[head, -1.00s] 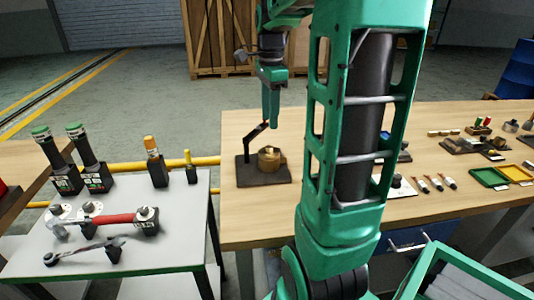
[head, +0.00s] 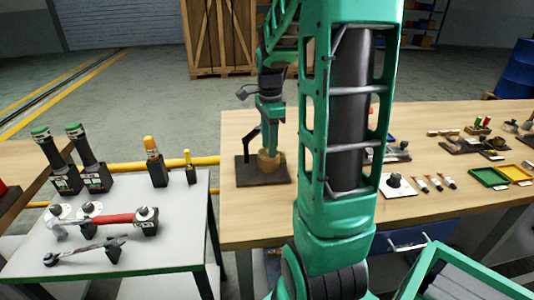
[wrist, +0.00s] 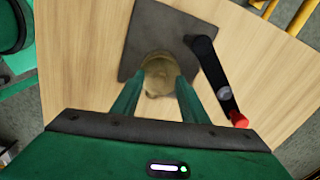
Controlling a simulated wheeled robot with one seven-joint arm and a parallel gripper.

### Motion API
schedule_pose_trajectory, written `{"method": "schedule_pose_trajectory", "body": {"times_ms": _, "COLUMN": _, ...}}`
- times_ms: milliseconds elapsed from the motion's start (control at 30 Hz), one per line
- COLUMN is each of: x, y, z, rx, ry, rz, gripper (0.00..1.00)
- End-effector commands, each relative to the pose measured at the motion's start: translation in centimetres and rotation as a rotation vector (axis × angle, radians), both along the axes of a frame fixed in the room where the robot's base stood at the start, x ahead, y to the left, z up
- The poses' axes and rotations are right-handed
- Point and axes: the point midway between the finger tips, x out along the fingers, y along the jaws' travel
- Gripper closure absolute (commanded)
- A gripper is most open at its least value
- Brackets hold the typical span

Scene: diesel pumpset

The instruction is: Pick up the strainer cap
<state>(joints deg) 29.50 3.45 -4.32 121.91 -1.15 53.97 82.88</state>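The strainer cap looks like a round brass-coloured piece (head: 268,162) on a dark square plate (head: 249,177) on the wooden table. In the wrist view the brass piece (wrist: 158,72) shows between and just beyond my fingertips. My gripper (head: 269,148) points down directly over it in the head view, hiding its upper part. The two green fingers (wrist: 160,80) are spread, one on each side of the brass piece. I cannot tell whether they touch it.
A black crank-like handle with a red end (wrist: 222,92) lies close to the right finger in the wrist view. A grey table (head: 150,240) with tools stands at left. Small parts and trays (head: 488,177) lie at the right of the wooden table (head: 440,195).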

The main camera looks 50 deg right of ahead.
Motion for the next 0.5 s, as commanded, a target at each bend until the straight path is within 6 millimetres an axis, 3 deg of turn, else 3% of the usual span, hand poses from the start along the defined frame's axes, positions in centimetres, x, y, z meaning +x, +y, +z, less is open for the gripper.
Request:
{"method": "schedule_pose_trajectory", "body": {"times_ms": 133, "x": -0.04, "y": 0.02, "z": -0.03, "rx": 0.001, "ry": 0.002, "rz": 0.000, "gripper": 0.62}}
{"method": "schedule_pose_trajectory", "body": {"times_ms": 300, "x": -0.05, "y": 0.02, "z": -0.03, "rx": 0.001, "ry": 0.002, "rz": 0.000, "gripper": 1.00}}
{"method": "schedule_pose_trajectory", "body": {"times_ms": 500, "x": -0.04, "y": 0.01, "z": 0.00, "rx": 0.001, "ry": 0.002, "rz": 0.000, "gripper": 1.00}}
